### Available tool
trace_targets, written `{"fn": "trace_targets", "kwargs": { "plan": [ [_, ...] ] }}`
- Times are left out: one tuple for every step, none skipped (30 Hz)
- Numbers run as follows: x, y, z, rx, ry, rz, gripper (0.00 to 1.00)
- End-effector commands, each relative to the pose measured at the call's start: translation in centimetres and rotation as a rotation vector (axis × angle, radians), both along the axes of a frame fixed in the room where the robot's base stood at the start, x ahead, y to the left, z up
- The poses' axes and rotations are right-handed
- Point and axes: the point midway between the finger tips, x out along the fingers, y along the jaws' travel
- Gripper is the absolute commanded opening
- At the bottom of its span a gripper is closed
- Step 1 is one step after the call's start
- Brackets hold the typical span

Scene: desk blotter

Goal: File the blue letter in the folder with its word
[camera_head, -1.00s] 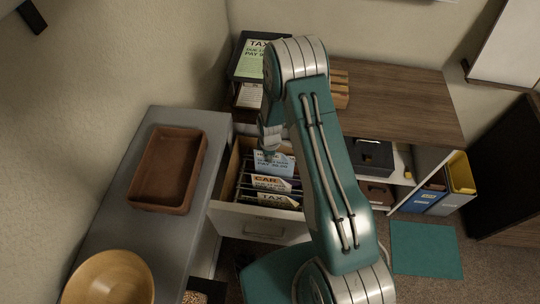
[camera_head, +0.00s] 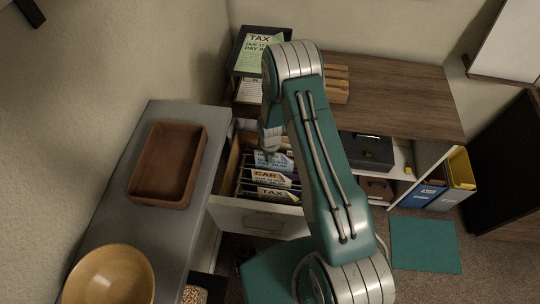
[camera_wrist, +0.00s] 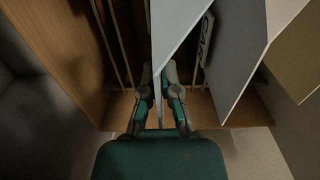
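The blue letter (camera_head: 275,160) stands in the open drawer (camera_head: 264,217), behind the folders, with its upper part showing. Its printed word is too blurred to read. My gripper (camera_head: 270,152) is at its top edge, partly hidden by my arm. In the wrist view, my gripper (camera_wrist: 160,78) has its fingertips close together on either side of a thin pale-blue sheet, the letter (camera_wrist: 178,25). A folder marked CAR (camera_head: 267,176) is in front of it, and one marked TAX (camera_head: 271,193) is nearest the drawer front. The letter's lower part is hidden.
A grey counter on the left holds a brown tray (camera_head: 136,190) and a wooden bowl (camera_head: 108,278). A black tray (camera_head: 241,62) with a green TAX letter (camera_head: 259,50) stands behind the drawer. A wooden cabinet top (camera_head: 400,105) is right of my arm.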

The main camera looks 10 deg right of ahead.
Motion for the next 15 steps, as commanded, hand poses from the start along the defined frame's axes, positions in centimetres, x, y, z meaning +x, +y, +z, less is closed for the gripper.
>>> {"fn": "trace_targets", "kwargs": {
  "plan": [
    [0.0,0.0,-0.2,0.0,0.0,0.0,0.0],
    [0.0,0.0,-0.3,0.0,-0.001,0.0,0.0],
    [0.0,0.0,-0.4,0.0,-0.001,0.0,0.0],
    [0.1,0.0,-0.5,0.0,-0.001,0.0,0.0],
    [0.1,0.0,-0.6,0.001,-0.001,0.0,0.0],
    [0.1,0.0,-0.8,0.001,-0.001,0.0,0.0],
    [0.0,0.0,-0.9,0.0,-0.001,0.0,0.0],
    [0.0,0.0,-1.0,0.0,-0.001,0.0,0.0],
    [0.0,0.0,-1.1,0.0,-0.001,0.0,0.0],
    [0.0,0.0,-1.2,0.0,-0.001,0.0,0.0],
    [0.0,0.0,-1.3,0.0,-0.001,0.0,0.0],
    [0.0,0.0,-1.5,0.0,-0.001,0.0,0.0],
    [0.0,0.0,-1.5,0.0,-0.001,0.0,0.0],
    [0.0,0.0,-1.6,0.0,-0.001,0.0,0.0],
    [0.0,0.0,-1.8,0.0,-0.001,0.0,0.0]
  ]
}}
